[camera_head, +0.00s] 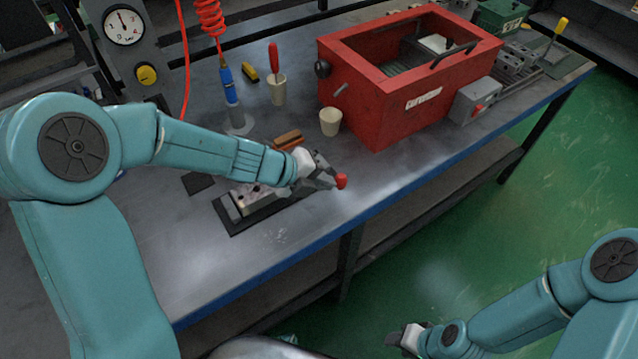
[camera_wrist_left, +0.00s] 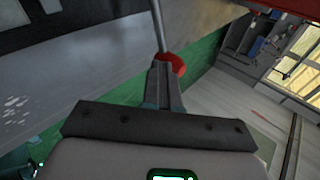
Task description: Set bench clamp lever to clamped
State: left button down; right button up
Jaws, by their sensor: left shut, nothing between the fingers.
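The bench clamp (camera_head: 252,200) sits on a dark base plate on the bench. Its lever ends in a red ball knob (camera_head: 341,180), which points to the right. In the left wrist view the grey lever rod (camera_wrist_left: 158,27) comes down from the top to the red knob (camera_wrist_left: 176,64). My left gripper (camera_head: 328,180) is shut and empty, with its fingertips right at the knob. The wrist view shows the closed fingers (camera_wrist_left: 162,75) overlapping the knob; I cannot tell whether they touch it. My arm and gripper hide part of the lever. My right gripper (camera_head: 398,339) is low, away from the bench.
A red open box (camera_head: 385,105) stands behind and right of the clamp. A beige cup (camera_head: 330,122), a holder with a red-handled tool (camera_head: 277,90) and a brown block (camera_head: 287,139) stand near. The bench front, right of the clamp, is clear.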

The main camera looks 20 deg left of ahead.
aim_at(340, 176)
pick_arm(q)
jog(key=d+n+b, duration=0.1)
jog(key=w+d+n+t+y+b, duration=0.1)
jog(key=b, duration=0.1)
jog(key=shift+w+f+b, duration=0.2)
jog(key=shift+f+b, duration=0.1)
jog(key=shift+f, duration=0.05)
jog(key=shift+w+d+r+n+t+y+b, duration=0.15)
jog(key=shift+w+n+t+y+b, duration=0.1)
jog(key=shift+n+t+y+b, duration=0.35)
jog(key=shift+w+d+n+y+b, duration=0.45)
jog(key=shift+n+b, duration=0.35)
jog(key=shift+b, duration=0.25)
jog(key=w+n+y+b, duration=0.2)
jog(key=b, duration=0.2)
jog(key=w+d+n+t+y+b, duration=0.1)
jog(key=w+n+b, duration=0.1)
jog(key=b, duration=0.2)
jog(key=shift+d+f+n+y, duration=0.2)
jog(key=shift+n+y, duration=0.15)
jog(key=shift+n, duration=0.05)
jog(key=shift+w+r+n+y+b, duration=0.3)
jog(key=shift+w+n+y+b, duration=0.15)
jog(key=shift+w+n+y, duration=0.45)
jog(key=shift+w+a+r, duration=0.1)
jog(key=shift+w+a, duration=0.05)
jog(key=shift+w, duration=0.3)
